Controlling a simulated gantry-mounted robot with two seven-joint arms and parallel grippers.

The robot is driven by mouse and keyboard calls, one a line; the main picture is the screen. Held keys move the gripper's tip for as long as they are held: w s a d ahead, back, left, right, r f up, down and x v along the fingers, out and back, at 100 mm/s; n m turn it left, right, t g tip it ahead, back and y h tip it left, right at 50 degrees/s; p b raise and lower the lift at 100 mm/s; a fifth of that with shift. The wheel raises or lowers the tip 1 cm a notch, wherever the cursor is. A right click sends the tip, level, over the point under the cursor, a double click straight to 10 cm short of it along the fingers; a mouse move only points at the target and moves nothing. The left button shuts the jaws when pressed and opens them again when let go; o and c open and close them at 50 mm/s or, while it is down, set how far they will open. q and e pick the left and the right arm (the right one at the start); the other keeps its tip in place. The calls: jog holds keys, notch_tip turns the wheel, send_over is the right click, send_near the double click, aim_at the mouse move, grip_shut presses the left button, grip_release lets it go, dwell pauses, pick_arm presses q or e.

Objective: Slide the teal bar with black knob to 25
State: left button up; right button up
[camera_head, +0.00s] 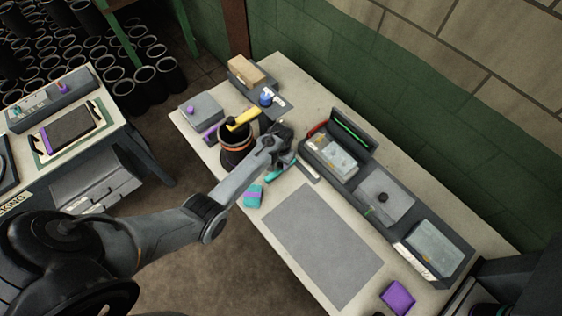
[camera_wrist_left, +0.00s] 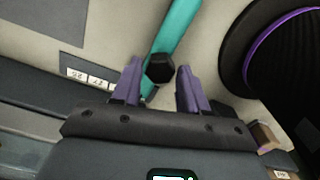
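The teal bar (camera_head: 279,171) lies on the table beside my left gripper (camera_head: 284,144), partly hidden by it in the head view. In the left wrist view the teal bar (camera_wrist_left: 178,30) runs diagonally, with the black hexagonal knob (camera_wrist_left: 159,68) on it. My left gripper's purple fingers (camera_wrist_left: 159,72) are open, one on each side of the knob, with visible gaps. A dark scale strip (camera_wrist_left: 45,84) with small white number labels (camera_wrist_left: 94,78) lies left of the fingers. One label appears to read 25. My right gripper is not in view.
A black sleeve (camera_head: 236,160) with an orange band stands close left of the gripper, with a yellow object (camera_head: 243,119) above it. A grey tray unit (camera_head: 343,180) runs along the back right. A teal-and-purple box (camera_head: 253,196) and a grey mat (camera_head: 322,245) lie in front.

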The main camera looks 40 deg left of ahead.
pick_arm(q)
grip_shut()
jog(key=shift+d, duration=0.1)
jog(key=d+p, duration=0.2)
jog(key=d, duration=0.1)
jog(key=s+d+p, duration=0.1)
jog(key=d, duration=0.1)
jog(key=shift+r, duration=0.35)
jog(key=d, duration=0.2)
jog(key=d+p, duration=0.1)
jog(key=d, duration=0.3)
jog(key=shift+s+f, duration=0.3)
jog(key=shift+s, duration=0.05)
